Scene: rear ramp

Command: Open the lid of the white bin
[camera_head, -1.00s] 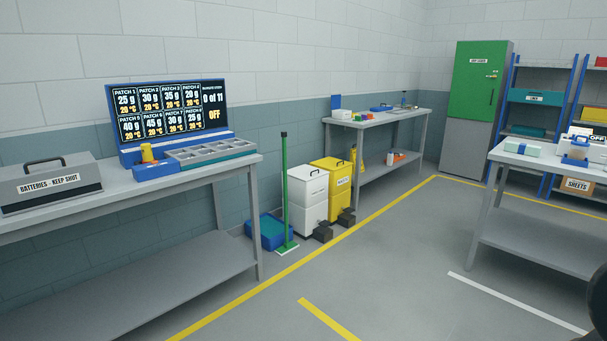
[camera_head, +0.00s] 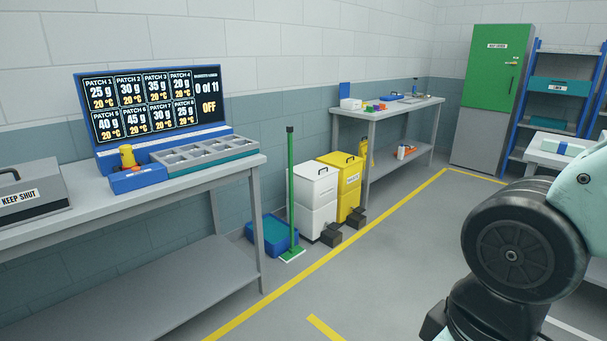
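The white bin (camera_head: 314,206) stands on the floor against the wall, between the two benches. Part of my arm shows at the lower right, well apart from the bins. My gripper itself is out of view.
A green broom (camera_head: 291,200) and a blue tray (camera_head: 270,233) stand left of the white bin. The near bench (camera_head: 200,185) is at the left and the far bench (camera_head: 393,110) behind the bins. A yellow floor line (camera_head: 375,225) runs in front. The grey floor before the bins is clear.

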